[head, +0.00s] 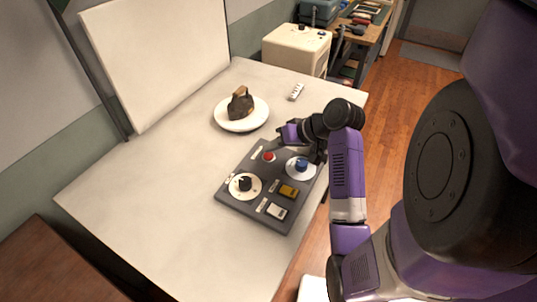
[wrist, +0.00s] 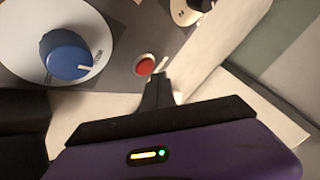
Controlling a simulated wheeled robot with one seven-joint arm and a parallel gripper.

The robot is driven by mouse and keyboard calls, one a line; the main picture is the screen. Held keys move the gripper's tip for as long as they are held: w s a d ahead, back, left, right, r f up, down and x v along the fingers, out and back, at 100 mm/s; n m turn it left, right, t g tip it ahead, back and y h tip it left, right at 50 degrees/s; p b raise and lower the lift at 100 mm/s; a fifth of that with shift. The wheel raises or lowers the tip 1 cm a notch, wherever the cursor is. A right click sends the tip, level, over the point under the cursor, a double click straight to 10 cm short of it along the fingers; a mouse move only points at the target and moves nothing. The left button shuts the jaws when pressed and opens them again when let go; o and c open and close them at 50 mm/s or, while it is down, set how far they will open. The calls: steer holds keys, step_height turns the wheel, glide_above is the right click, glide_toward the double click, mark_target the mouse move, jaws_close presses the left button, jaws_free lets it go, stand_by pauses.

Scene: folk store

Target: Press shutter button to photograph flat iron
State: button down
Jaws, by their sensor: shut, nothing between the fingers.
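The dark flat iron (head: 240,103) stands on a round white turntable plate (head: 242,125) on the table. In front of it lies a dark grey control panel (head: 252,217) with a red button (head: 269,156), a blue knob (head: 302,164), a black knob (head: 244,184), a yellow switch (head: 289,191) and a white switch (head: 276,211). In the wrist view, my gripper (wrist: 160,82) is shut and empty, its tips close beside the red button (wrist: 145,66). I cannot tell whether they touch the panel. The blue knob (wrist: 65,55) is at left. Which control is the shutter is not readable.
A white backdrop board (head: 160,60) stands behind the pale table (head: 150,205). A small white strip (head: 296,92) lies right of the plate. A cream box (head: 296,50) stands beyond the table's far end. The table's left part is clear.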

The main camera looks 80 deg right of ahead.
mark_target(272, 156)
steer(key=shift+r+p, duration=2.4)
steer(key=shift+r, duration=0.05)
